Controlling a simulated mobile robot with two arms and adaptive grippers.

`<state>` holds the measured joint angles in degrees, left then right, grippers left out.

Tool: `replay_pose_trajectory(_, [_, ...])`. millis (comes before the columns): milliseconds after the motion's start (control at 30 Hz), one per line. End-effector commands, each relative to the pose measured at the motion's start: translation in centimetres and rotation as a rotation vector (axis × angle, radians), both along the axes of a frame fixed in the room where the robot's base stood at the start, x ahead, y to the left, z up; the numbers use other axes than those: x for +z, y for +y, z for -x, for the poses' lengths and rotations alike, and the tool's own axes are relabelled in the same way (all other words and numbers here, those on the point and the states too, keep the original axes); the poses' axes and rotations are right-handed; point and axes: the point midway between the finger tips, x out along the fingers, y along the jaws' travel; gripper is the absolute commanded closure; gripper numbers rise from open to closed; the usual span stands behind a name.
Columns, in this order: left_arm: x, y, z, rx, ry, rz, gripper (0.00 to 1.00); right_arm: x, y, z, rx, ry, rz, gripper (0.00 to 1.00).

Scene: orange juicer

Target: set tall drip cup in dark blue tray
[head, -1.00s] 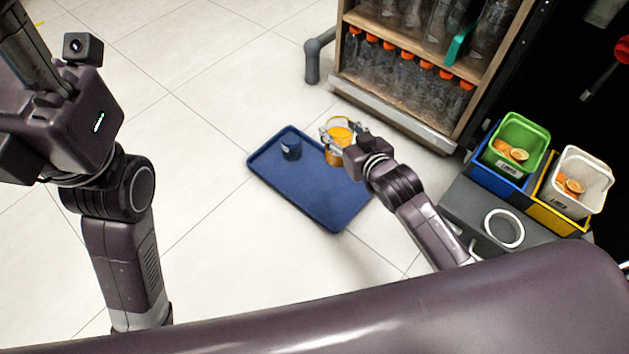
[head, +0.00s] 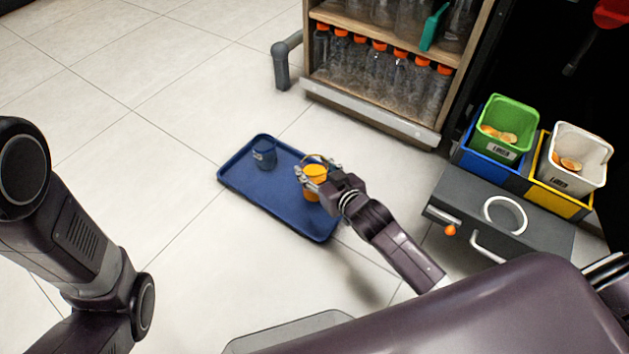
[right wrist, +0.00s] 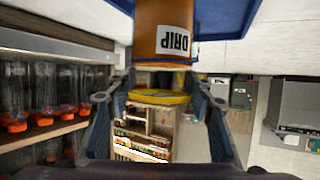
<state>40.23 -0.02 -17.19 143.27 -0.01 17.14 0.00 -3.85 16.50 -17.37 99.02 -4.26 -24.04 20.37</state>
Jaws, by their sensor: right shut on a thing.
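The drip cup (head: 315,186) is orange-yellow and shows upright over the right part of the dark blue tray (head: 240,180). In the right wrist view the cup (right wrist: 157,25) is upside down in the picture, with a white DRIP label and a yellow rim. My right gripper (head: 319,168) is shut on the cup near its rim, one finger on each side. The tray (right wrist: 225,18) also shows behind the cup in the right wrist view. The cup's base is hidden, so I cannot tell whether it touches the tray. My left gripper is out of view.
A small dark blue cup (head: 264,153) stands in the tray's far left part. A shelf (head: 370,110) of orange-capped bottles stands behind. Green (head: 508,127) and white (head: 574,163) bins with orange pieces stand at right, by a grey unit (head: 455,205). Floor left of the tray is clear.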

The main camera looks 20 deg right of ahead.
Motion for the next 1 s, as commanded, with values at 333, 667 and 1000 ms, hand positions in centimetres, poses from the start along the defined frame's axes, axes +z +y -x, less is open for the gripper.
replay_pose_trajectory(333, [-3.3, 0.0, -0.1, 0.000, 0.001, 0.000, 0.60, -4.0, 0.0, -0.1, 0.000, -0.005, 0.000, 1.00])
replay_pose_trajectory(667, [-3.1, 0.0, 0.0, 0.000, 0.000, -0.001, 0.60, -4.2, 0.0, 0.0, 0.000, 0.001, 0.000, 0.51])
replay_pose_trajectory(1000, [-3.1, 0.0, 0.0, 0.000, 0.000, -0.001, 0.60, -4.1, 0.0, 0.0, 0.000, 0.001, 0.000, 0.35])
